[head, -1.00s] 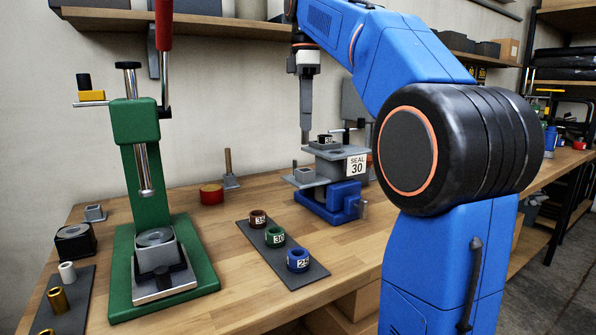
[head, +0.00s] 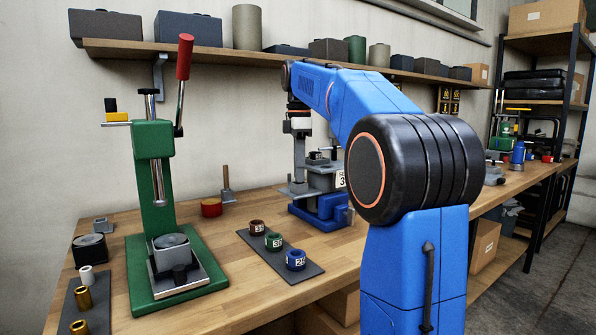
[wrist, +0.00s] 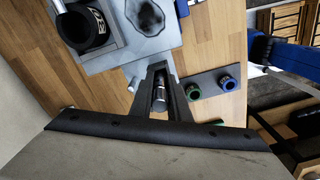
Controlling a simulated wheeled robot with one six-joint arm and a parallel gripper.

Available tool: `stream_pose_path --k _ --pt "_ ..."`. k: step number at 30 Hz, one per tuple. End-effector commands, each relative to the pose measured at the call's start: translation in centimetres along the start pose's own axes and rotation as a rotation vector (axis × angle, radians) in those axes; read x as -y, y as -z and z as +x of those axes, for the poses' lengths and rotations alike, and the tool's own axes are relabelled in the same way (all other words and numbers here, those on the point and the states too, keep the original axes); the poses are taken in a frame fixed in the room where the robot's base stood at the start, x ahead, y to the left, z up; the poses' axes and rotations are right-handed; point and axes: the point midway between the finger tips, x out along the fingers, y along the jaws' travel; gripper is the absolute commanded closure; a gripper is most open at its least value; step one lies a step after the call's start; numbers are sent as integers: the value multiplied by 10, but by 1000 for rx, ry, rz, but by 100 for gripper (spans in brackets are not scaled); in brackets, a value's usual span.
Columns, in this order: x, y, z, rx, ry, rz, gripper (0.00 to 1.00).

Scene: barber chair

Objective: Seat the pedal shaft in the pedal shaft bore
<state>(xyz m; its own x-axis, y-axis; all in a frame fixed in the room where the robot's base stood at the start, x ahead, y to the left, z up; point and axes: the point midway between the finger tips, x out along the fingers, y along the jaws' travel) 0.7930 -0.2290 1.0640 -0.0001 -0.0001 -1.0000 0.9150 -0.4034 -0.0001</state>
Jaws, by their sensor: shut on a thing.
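My gripper (wrist: 157,70) is shut on a short silver metal pin, which I take to be the pedal shaft (wrist: 159,97); it lies between the two dark fingers in the wrist view. In the head view my gripper (head: 299,178) hangs down at the left side of a grey fixture on a blue vise base (head: 318,211). In the wrist view a grey block (wrist: 112,58) with a dark, rough-edged opening (wrist: 147,15) lies beyond the fingertips. I cannot tell whether this opening is the pedal shaft bore, or whether the shaft touches anything.
A dark mat (head: 286,270) carries brown, green and blue numbered rings. A green press (head: 152,190) with a red handle stands at left. A black ring (wrist: 92,26) sits beside the opening in the wrist view.

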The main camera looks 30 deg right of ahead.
Motion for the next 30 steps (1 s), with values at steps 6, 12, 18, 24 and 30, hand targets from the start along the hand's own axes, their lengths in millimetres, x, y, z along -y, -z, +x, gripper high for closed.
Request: stream_pose_path --k 6,12,18,24,30 --pt "0 0 2 0 0 0 75" --pt "0 0 2 0 0 0 65" --pt "0 0 -1 0 -1 0 65" --pt "0 0 -26 0 -2 0 65" --pt "-1 0 -55 0 -2 0 65"
